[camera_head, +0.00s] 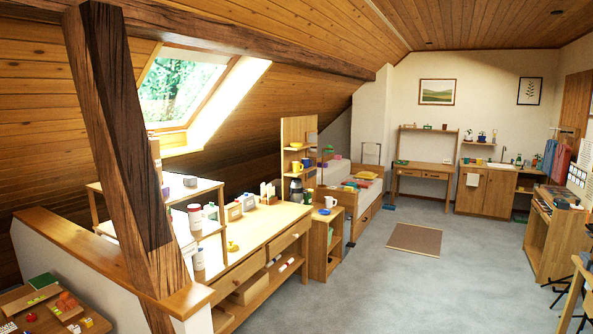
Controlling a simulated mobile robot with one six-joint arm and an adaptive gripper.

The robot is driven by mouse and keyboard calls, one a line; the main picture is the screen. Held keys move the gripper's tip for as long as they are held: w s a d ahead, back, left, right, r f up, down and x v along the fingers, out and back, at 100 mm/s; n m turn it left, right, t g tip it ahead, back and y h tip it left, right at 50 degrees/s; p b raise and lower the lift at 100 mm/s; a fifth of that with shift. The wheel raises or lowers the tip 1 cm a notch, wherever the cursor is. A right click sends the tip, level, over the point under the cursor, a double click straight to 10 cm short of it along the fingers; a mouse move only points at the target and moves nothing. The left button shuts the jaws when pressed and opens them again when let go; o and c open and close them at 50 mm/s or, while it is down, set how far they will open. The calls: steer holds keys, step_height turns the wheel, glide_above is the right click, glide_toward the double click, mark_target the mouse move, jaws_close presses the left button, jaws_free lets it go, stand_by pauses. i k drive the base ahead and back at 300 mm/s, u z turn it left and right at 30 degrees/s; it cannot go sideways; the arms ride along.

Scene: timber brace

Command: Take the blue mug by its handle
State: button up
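I cannot make out a blue mug for certain in the head view. A small bluish item (306,163) stands on the shelf unit beside a yellow mug (297,167), too small to identify. A white mug (331,202) stands on the low cabinet in front of that shelf unit. No handle of a blue mug can be told. My gripper is not in view.
The grey floor (390,285) is open at the centre, with a brown mat (414,239).

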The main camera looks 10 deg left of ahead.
mark_target(305, 161)
steer(key=z, duration=0.15)
steer(key=i, duration=4.85)
steer(key=u, duration=0.15)
